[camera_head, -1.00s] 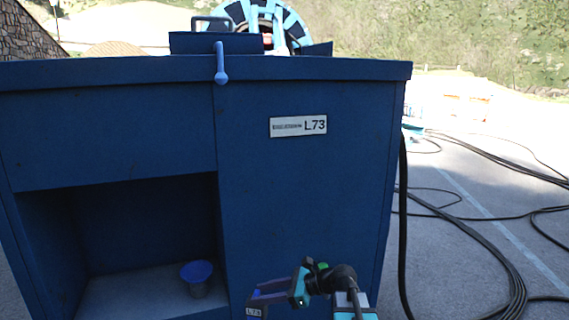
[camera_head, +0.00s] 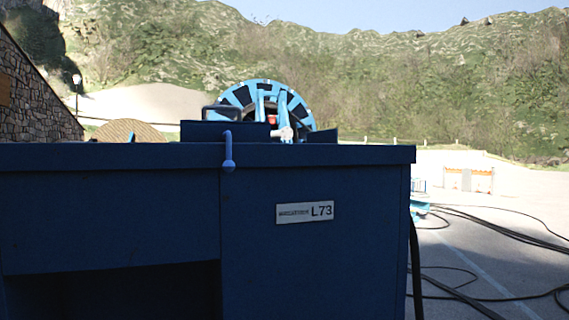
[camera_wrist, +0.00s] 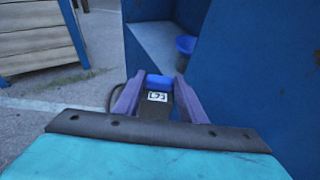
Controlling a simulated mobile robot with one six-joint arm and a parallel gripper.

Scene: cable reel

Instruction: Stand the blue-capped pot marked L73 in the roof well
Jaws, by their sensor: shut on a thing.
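My gripper (camera_wrist: 150,95) shows in the wrist view, its purple fingers shut on a dark pot with a blue cap (camera_wrist: 160,81). A small white label on this pot seems to read L73. The pot is held in the air beside the blue cabinet. The cabinet (camera_head: 310,265) fills the lower head view and bears a white L73 plate (camera_head: 305,212). On its roof stand low dark-blue walls (camera_head: 225,131); I cannot see down inside them, so the well's floor is hidden. My gripper is outside the head view.
A second blue-capped pot (camera_wrist: 186,45) stands in the cabinet's open niche. A pale-blue handle (camera_head: 228,152) hangs over the roof's front edge. A cable reel (camera_head: 266,98) stands behind. Black cables (camera_head: 490,225) lie on the right. A slatted wooden thing (camera_wrist: 38,38) is at the wrist view's left.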

